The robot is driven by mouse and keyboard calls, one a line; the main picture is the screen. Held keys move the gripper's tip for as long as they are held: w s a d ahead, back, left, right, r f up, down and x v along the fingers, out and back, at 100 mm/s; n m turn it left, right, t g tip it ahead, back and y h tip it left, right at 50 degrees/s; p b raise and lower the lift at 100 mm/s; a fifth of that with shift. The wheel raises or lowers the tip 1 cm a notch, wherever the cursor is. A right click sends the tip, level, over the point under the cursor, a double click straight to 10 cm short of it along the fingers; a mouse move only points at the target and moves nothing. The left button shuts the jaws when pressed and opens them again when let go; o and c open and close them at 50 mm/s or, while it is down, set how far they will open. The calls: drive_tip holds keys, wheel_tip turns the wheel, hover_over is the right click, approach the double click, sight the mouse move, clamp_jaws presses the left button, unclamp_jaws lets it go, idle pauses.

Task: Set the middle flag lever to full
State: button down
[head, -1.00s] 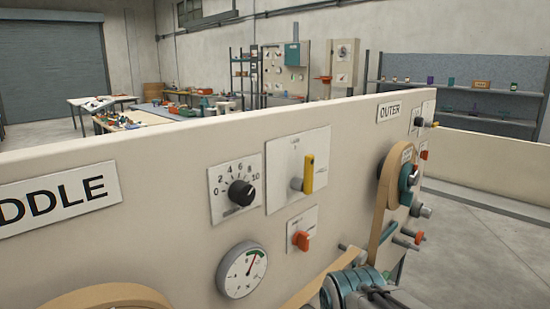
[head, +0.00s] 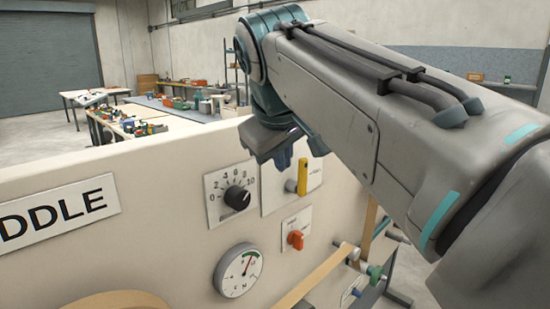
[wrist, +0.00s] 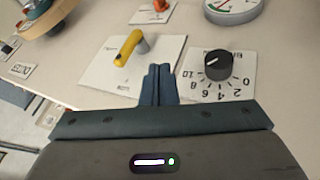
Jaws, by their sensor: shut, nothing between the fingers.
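The yellow flag lever (head: 302,176) stands upright on a white plate on the cream panel, right of the cut-off "DDLE" sign (head: 60,211). In the wrist view the lever (wrist: 128,48) shows turned over, on its plate (wrist: 105,77). The plate's lettering is too small to read. My gripper (wrist: 158,68) is shut and empty. Its fingertips overlap the plate's edge in the wrist view, between the lever and the black dial, apart from the lever. In the head view my gripper (head: 288,148) is above the lever and the dial, its fingertips hard to make out.
The black dial knob (head: 237,197) sits left of the lever; it also shows in the wrist view (wrist: 218,65). An orange switch (head: 295,240) is below the lever, and a round gauge (head: 237,270) is lower left. Rollers and a tan strip stick out at the lower right.

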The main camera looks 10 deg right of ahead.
drive_tip(key=r, duration=0.3)
drive_tip(key=shift+a+r, duration=0.1)
drive_tip(key=shift+a, duration=0.2)
drive_tip(key=shift+w, duration=0.1)
drive_tip(key=p, duration=0.1)
approach(303, 178)
drive_tip(key=shift+w+a+r+x, duration=0.2)
drive_tip(key=shift+w+a+x, duration=0.25)
drive_tip(key=shift+x, duration=2.35)
drive_tip(key=shift+a, duration=0.3)
drive_tip(key=shift+r+p, duration=0.1)
drive_tip(key=shift+p, duration=0.25)
